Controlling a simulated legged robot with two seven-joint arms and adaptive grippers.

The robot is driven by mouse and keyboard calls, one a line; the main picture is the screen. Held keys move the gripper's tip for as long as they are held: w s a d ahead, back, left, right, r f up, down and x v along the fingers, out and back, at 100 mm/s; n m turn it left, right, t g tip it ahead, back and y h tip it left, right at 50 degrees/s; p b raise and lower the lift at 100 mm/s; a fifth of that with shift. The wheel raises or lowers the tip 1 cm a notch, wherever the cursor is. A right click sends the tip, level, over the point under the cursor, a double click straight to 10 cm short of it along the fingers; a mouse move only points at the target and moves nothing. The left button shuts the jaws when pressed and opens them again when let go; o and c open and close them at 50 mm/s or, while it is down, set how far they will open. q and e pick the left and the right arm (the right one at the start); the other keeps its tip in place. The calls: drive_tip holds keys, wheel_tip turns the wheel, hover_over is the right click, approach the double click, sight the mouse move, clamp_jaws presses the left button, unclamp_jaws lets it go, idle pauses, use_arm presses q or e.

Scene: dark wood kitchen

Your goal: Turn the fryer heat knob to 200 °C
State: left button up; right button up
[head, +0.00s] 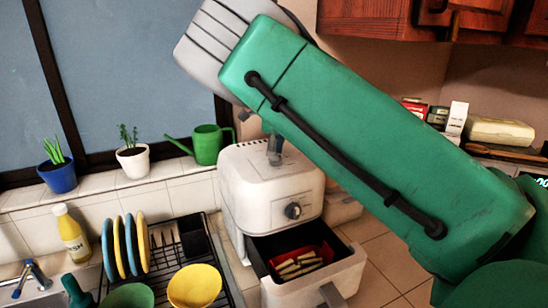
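The white fryer (262,178) stands on the counter in the middle of the head view. Its round dark heat knob (293,210) is on the front face, unobstructed; its scale marks are too small to read. The fryer drawer (345,275) is pulled open below, with a red holder (318,252) and several pale sticks inside. My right arm crosses in front from the right to the upper left. A grey piece, seemingly part of my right gripper (275,150), shows at the fryer's top; the rest is hidden, so its opening cannot be told. My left gripper is not identifiable.
A dish rack (226,268) with several plates and a yellow bowl (194,286) stands left of the fryer. A yellow bottle (71,234) and a tap (30,272) are farther left. Potted plants and a green watering can (208,145) line the sill.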

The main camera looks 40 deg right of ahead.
drive_tip(key=shift+w+r, duration=0.1)
drive_tip(key=shift+r, duration=3.3)
drive_tip(key=shift+f, duration=0.1)
